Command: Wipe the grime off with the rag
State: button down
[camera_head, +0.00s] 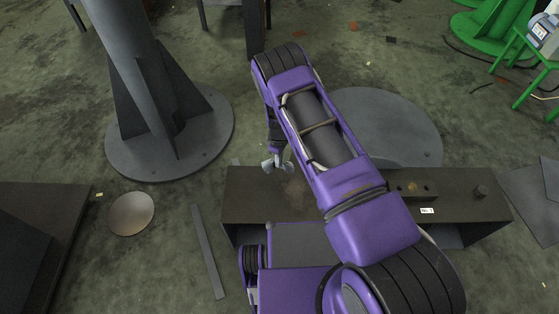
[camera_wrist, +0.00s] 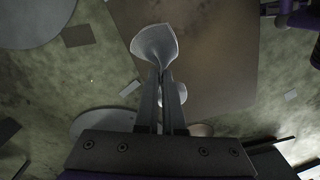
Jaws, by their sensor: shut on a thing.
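My gripper (camera_head: 277,150) is shut on a pale grey rag (camera_wrist: 155,44). The rag flares out beyond the fingertips, and a smaller part of it shows behind the fingers in the wrist view. In the head view the rag (camera_head: 288,167) hangs at the left part of a long dark bench (camera_head: 455,207), near its back edge. A faint brownish smudge (camera_head: 296,189), possibly grime, lies on the bench top just in front of the rag. I cannot tell whether the rag touches the bench. In the wrist view a brown flat surface (camera_wrist: 215,50) lies behind the rag.
A small block with holes (camera_head: 414,190), a white label (camera_head: 427,211) and a dark knob (camera_head: 481,191) are on the bench's right half. A thick column on a round base (camera_head: 212,135) stands at the back left. My arm hides the bench's middle.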

jog(key=shift+f, duration=3.55)
grip_release()
